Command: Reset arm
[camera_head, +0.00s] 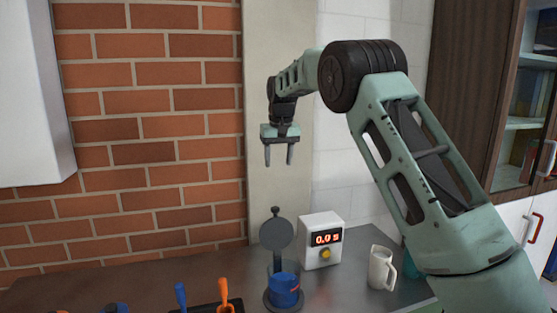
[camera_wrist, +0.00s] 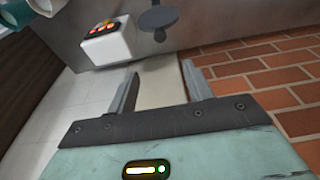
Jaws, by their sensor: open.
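My gripper (camera_head: 279,155) hangs from my arm with its fingers pointing down, in the air above the counter. Its two fingers are apart with nothing between them; they also show in the wrist view (camera_wrist: 158,88). In the head view, my arm reaches from the lower right up and over to the middle. The gripper is well above the things on the counter and touches none of them.
The counter (camera_head: 130,292) holds a round blue container (camera_head: 284,291) with an upright grey disc lid (camera_head: 276,233), a white timer box (camera_head: 321,242) reading 0.0, a white pitcher (camera_head: 381,268), and blue- and orange-handled tools (camera_head: 224,293). A brick wall (camera_head: 150,130) stands behind.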

